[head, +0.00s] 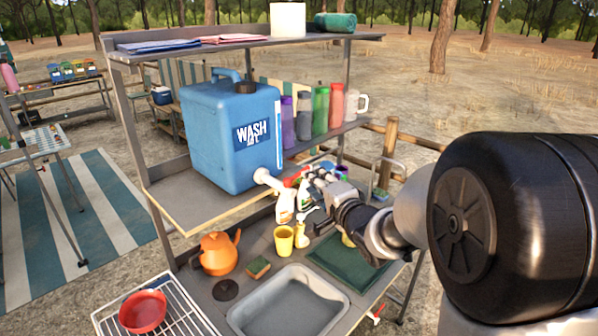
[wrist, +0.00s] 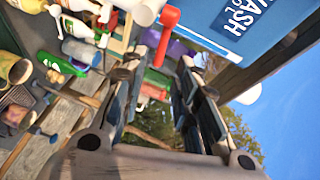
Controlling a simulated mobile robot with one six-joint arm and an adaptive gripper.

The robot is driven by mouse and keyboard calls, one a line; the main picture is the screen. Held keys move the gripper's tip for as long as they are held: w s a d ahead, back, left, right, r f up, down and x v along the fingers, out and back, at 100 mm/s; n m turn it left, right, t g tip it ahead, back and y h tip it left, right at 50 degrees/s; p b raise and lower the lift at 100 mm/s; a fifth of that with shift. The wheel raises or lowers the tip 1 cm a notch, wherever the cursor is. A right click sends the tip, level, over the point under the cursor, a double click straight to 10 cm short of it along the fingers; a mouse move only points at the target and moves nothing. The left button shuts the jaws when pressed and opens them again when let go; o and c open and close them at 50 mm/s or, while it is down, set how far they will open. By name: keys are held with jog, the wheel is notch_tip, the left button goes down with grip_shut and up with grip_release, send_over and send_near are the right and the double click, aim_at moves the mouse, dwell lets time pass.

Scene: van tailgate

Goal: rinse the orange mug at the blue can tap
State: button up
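The blue can (head: 232,135) marked WASH stands on the middle shelf, and its side shows in the wrist view (wrist: 262,30). Its white tap (head: 265,178) with a red lever points out over the lower counter; the lever (wrist: 168,17) shows in the wrist view. I cannot make out an orange mug in either view. An orange kettle (head: 218,254) and a yellow cup (head: 284,241) stand on the lower counter. My gripper (head: 328,190) is right of the tap, apart from it. Its fingers (wrist: 160,78) are spread, with nothing seen held between them.
A grey basin (head: 290,303) is set in the lower counter, with a sponge (head: 257,267) and a green mat (head: 350,262) near it. Spray bottles (head: 285,202) stand close to my gripper. Several coloured bottles (head: 320,110) line the middle shelf.

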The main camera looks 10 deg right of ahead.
aim_at(298, 176)
jog(key=x, duration=0.8)
jog(key=shift+w+a+b, duration=0.1)
jog(key=shift+w+b, duration=0.2)
jog(key=shift+c, duration=0.5)
grip_shut()
